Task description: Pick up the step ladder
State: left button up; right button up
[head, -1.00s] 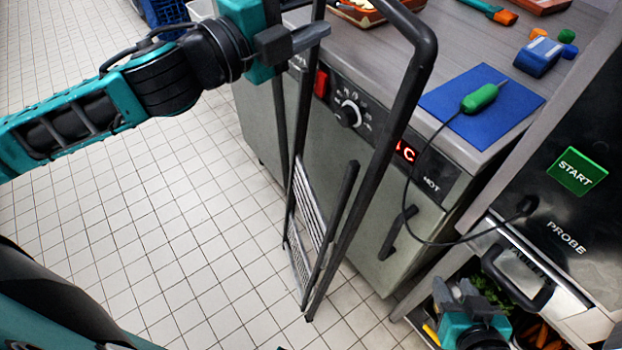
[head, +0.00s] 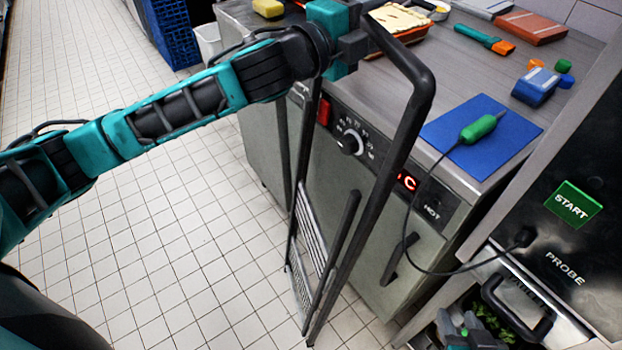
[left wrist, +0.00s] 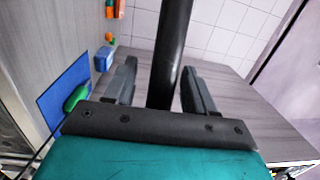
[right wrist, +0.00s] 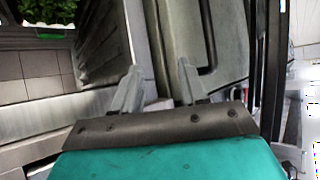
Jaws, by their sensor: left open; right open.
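The step ladder (head: 345,232), a dark tubular frame with a mesh step, stands upright and folded in front of the grey cabinet. My left gripper (head: 366,42) is at the ladder's top rail in the head view. In the left wrist view my left gripper (left wrist: 160,75) is open, with the ladder's dark tube (left wrist: 174,40) between its fingers and a gap on each side. My right gripper (head: 450,322) is low at the bottom edge of the head view. In the right wrist view my right gripper (right wrist: 159,78) is open and empty.
The cabinet's worktop (head: 455,85) carries a blue mat (head: 510,140) with a green probe (head: 478,128), whose cable hangs down the front. A steel unit with a green START sign (head: 573,204) stands at right. Tiled floor (head: 170,230) is clear at left.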

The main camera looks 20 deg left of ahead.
pick_arm(q)
jog(key=shift+c, duration=0.5)
grip_shut()
jog(key=shift+r, duration=0.4)
